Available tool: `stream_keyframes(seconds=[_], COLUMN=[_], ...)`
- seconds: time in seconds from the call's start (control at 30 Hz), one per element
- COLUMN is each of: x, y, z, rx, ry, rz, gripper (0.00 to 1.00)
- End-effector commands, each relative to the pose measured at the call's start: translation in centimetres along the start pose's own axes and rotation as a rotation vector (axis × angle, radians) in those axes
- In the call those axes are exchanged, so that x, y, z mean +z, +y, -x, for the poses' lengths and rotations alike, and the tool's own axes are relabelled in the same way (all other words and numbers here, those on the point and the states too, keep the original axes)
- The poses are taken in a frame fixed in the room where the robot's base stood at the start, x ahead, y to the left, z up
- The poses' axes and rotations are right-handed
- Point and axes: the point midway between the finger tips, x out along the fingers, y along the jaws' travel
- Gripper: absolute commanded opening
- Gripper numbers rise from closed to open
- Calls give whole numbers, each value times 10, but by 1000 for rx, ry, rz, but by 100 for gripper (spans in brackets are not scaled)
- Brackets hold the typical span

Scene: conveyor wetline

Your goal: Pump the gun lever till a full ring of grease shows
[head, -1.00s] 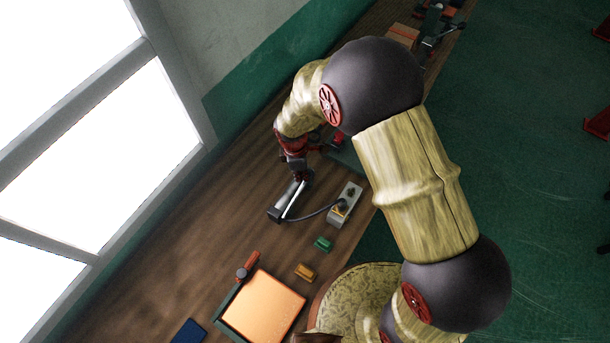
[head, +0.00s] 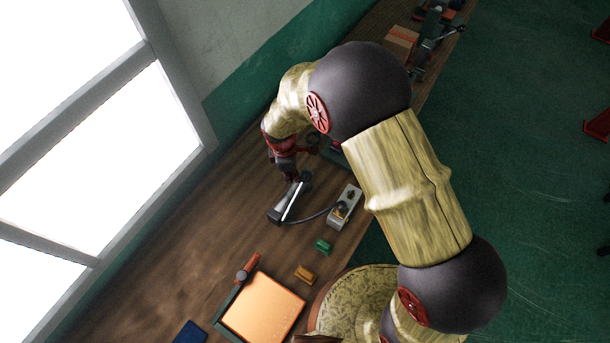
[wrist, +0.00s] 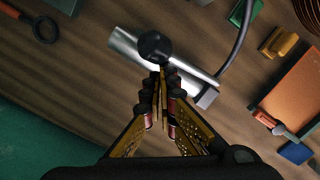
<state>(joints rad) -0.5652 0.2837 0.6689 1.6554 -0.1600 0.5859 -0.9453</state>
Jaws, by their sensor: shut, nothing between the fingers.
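The grease gun (head: 276,215) lies on the wooden bench, with a bright metal lever or rod (head: 293,202) along it. In the wrist view its silver barrel (wrist: 124,43) runs diagonally, with a round black knob (wrist: 155,47) above it. A dark hose (head: 312,216) runs from the gun to a grey block with dark fittings (head: 337,219). My gripper (wrist: 162,74) is shut and empty, its fingertips just below the knob and over the barrel in the picture. Whether they touch the lever, I cannot tell. In the head view my gripper (head: 289,178) is at the gun's upper end. No grease ring can be made out.
A green block (head: 323,246), a yellow block (head: 306,274), an orange-topped tray (head: 232,326) and a blue block (head: 190,333) lie nearer on the bench. A red-handled ring tool (wrist: 45,28) lies beyond the gun. The bench towards the window is clear.

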Motion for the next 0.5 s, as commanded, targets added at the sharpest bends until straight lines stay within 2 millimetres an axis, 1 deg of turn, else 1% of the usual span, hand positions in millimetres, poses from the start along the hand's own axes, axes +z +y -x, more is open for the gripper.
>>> stream_keyframes(seconds=[0.07, 0.17, 0.27, 0.5], x=[0, 0, 0, 0], y=[0, 1, 1, 1], z=[2, 12, 28, 78], rx=[0, 2, 3, 3], ry=[0, 0, 2, 2], rz=[0, 0, 0, 0], gripper=[0, 0, 0, 0])
